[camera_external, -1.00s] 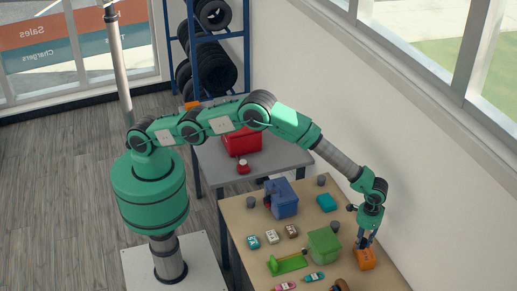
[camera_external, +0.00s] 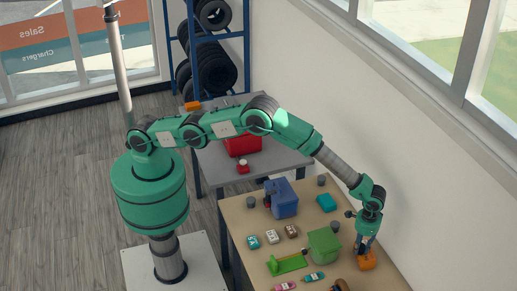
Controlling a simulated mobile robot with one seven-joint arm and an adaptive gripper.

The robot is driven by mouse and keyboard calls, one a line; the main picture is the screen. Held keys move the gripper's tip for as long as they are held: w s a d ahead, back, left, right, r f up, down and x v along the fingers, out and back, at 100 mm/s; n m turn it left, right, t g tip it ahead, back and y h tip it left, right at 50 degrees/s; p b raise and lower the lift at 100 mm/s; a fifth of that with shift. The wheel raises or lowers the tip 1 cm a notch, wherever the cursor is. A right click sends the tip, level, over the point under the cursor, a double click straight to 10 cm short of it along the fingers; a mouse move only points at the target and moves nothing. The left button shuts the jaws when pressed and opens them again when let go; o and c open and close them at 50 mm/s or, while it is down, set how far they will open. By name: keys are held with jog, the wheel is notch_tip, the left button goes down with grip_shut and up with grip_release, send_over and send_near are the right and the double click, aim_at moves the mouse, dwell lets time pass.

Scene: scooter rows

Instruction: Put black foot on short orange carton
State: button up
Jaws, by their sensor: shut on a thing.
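The short orange carton (camera_external: 367,262) stands on the wooden table, near its right side. My gripper (camera_external: 363,249) points down right over the carton, its fingertips at or just above the carton's top. It is shut on a small dark thing, which I take to be the black foot. The fingers mostly hide it, and I cannot tell whether it touches the carton.
A green box (camera_external: 323,244) stands close left of the carton. The wall runs along the right side.

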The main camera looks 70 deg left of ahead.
aim_at(362, 246)
jog(key=o, duration=1.1)
jog(key=shift+f, duration=0.1)
notch_tip(362, 246, up, 12)
jog(key=shift+r, duration=0.2)
jog(key=shift+w, duration=0.1)
